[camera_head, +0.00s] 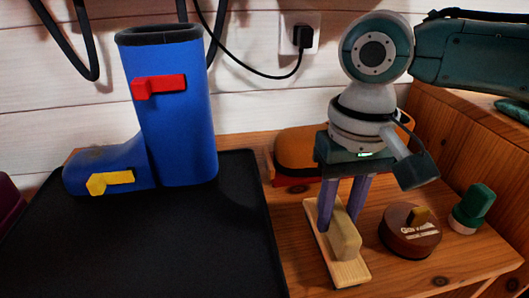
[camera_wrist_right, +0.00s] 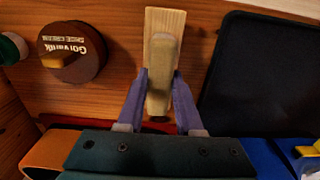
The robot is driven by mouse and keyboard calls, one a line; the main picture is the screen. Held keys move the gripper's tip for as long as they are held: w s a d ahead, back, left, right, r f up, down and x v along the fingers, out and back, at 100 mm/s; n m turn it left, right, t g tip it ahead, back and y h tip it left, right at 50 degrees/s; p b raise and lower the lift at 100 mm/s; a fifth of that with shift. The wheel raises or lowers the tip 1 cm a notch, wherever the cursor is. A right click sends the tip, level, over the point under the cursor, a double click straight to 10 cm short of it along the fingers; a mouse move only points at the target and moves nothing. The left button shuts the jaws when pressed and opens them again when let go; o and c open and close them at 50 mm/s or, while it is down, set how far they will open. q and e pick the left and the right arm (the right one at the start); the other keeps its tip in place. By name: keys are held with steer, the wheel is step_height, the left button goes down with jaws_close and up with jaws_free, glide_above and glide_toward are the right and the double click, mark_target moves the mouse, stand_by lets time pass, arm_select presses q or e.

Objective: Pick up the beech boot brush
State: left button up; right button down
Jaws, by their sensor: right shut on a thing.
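The beech boot brush (camera_head: 344,238) is a pale wooden block with a raised grip along its top. It is at the right part of the wooden top, beside the black mat. My right gripper (camera_head: 341,222) reaches down from above, its two purple fingers shut on the raised grip. In the right wrist view the brush (camera_wrist_right: 165,22) runs away from the gripper (camera_wrist_right: 160,78), with a finger on each side of the grip. I cannot tell whether its underside touches the wood. My left gripper is not in view.
A round brown tin (camera_head: 410,240) stands close to the right of the brush, with a small green-topped object (camera_head: 473,208) beyond it. An orange and red object (camera_head: 296,153) lies behind. A blue boot (camera_head: 178,110) stands on the black mat (camera_head: 200,240) at left.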

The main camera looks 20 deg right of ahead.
mark_target(339, 211)
stand_by(0.4)
step_height(339, 211, up, 20)
steer(key=p, duration=0.7)
steer(key=c, duration=1.1)
jaws_free()
jaws_close()
